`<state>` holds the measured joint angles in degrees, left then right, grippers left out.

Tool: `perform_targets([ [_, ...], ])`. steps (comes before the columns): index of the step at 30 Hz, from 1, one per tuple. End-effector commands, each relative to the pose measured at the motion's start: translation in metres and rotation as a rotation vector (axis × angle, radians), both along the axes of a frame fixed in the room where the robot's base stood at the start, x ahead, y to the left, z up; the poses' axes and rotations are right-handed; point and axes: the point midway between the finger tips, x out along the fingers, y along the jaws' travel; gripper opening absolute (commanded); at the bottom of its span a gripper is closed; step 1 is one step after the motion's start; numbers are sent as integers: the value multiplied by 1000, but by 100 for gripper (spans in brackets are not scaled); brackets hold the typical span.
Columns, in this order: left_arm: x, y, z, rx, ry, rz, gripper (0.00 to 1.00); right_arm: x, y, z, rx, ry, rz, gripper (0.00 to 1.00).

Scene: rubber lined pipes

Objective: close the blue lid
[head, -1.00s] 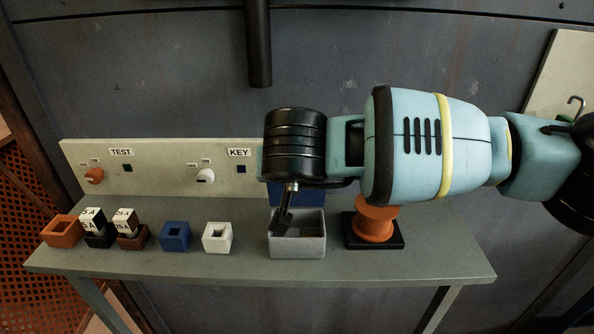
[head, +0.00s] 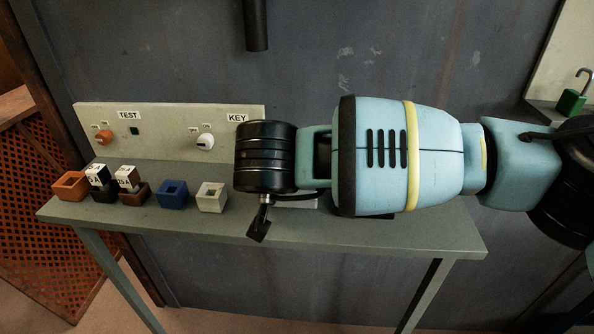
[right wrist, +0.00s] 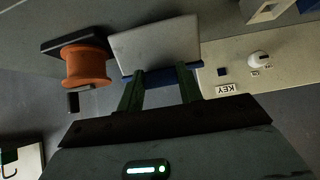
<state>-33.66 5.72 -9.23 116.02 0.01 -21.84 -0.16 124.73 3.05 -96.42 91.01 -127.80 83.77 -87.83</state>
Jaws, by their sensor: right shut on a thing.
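The blue lid (right wrist: 196,72) shows in the right wrist view as a thin blue strip along the near edge of the grey box (right wrist: 155,45). My right gripper (right wrist: 160,80) has one dark finger on each side of the lid's middle and is shut on it. The lid's exact tilt cannot be told. In the head view my right arm covers the lid and almost all of the box; only a pale sliver of the box (head: 300,204) shows. My left gripper is not in view.
An orange spool (right wrist: 86,66) stands on a black base beside the box. The pale panel (head: 180,125) with knobs and a KEY label stands behind. Blue (head: 173,196), white (head: 211,198) and other small blocks line the table (head: 200,232) to the left. The table's front strip is clear.

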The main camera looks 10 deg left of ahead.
Motion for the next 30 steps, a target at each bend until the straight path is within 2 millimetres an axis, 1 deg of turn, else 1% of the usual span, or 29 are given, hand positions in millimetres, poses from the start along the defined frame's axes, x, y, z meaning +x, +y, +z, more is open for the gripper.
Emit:
perform_targets([
  [1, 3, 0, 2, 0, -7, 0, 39, -1, 0, -2, -1, 6, -1, 39],
  [5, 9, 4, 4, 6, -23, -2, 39, 0, 0, -1, 0, 2, -1, 56],
  [6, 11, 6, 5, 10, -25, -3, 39, 0, 0, 0, 1, 1, -1, 58],
  [13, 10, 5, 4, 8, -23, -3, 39, 1, 0, 2, 2, -3, -1, 58],
  [17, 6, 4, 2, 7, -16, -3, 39, -4, 0, 8, 4, -4, 1, 58],
  [27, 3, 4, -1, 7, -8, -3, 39, -42, -1, 43, 3, -4, 1, 58],
  [30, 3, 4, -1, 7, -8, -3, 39, -49, -1, 51, 4, -4, -1, 58],
])
